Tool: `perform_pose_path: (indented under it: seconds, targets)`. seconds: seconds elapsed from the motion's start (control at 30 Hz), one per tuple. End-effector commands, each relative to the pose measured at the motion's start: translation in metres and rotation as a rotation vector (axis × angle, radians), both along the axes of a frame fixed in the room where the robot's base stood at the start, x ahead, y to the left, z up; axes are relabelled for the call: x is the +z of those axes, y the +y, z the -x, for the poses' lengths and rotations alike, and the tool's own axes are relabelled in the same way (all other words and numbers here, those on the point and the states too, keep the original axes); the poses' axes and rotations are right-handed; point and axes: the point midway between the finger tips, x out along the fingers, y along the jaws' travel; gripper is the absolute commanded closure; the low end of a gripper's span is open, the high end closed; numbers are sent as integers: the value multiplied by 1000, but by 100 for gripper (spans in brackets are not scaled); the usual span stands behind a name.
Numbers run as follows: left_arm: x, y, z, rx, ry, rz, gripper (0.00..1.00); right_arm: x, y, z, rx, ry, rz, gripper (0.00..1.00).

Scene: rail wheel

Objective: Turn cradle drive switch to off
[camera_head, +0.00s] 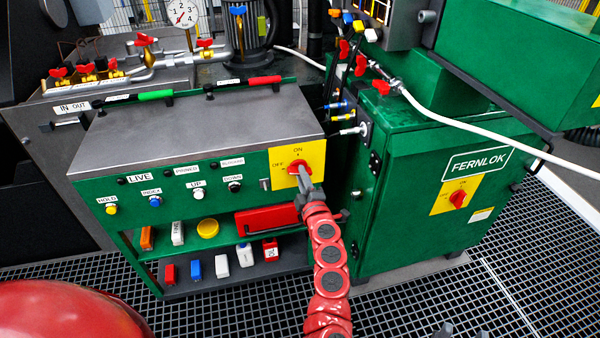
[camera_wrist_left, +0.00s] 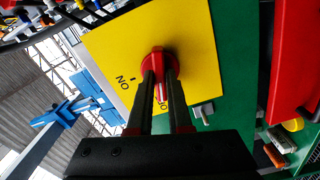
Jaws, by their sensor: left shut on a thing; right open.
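A red rotary switch knob (camera_head: 299,168) sits on a yellow plate (camera_head: 316,156) marked ON at the top and OFF at the left. My left gripper (camera_head: 304,180) is shut on this knob. In the left wrist view, the two dark fingers flank the red knob (camera_wrist_left: 158,62). A pale mark on the knob points down between the fingers, toward the partly hidden OFF lettering; the ON lettering lies to the left. No "cradle drive" label is readable. My right gripper (camera_head: 463,334) shows only as two dark, separated fingertips at the bottom edge of the head view.
A second red switch (camera_head: 458,198) on a yellow plate is on the green FERNLOK cabinet (camera_head: 400,200) at right. Buttons labelled HOLD, INDEX, UP and DOWN line the panel. Grated floor (camera_head: 525,260) is clear at right.

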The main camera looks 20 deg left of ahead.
Motion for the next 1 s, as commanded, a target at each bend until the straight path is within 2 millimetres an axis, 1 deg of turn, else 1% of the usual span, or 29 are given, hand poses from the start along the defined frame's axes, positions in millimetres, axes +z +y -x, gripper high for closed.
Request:
perform_pose_path:
  seconds: [0.03, 0.53, 0.57, 0.6, 0.73, 0.77, 1.0]
  targets:
    - [-6, 0, 1, 1, -12, 22, 100, -7, 0, 0, 0, 0, 0, 50]
    - [-4, 0, 0, 2, -157, 235, 100, -35, 0, 0, 0, 0, 0, 50]
    - [-2, 0, 0, 1, -157, 236, 79, -33, 0, 0, 0, 0, 0, 50]
    - [-1, 0, 0, 1, -156, 234, 72, -32, 0, 0, 0, 0, 0, 50]
    - [-1, 0, 0, 0, -155, 232, 48, -32, 0, 0, 0, 0, 0, 50]
    - [-1, 0, 0, 0, -155, 232, 45, -32, 0, 0, 0, 0, 0, 50]
    - [0, 0, 0, 0, -156, 230, 45, -31, 0, 0, 0, 0, 0, 50]
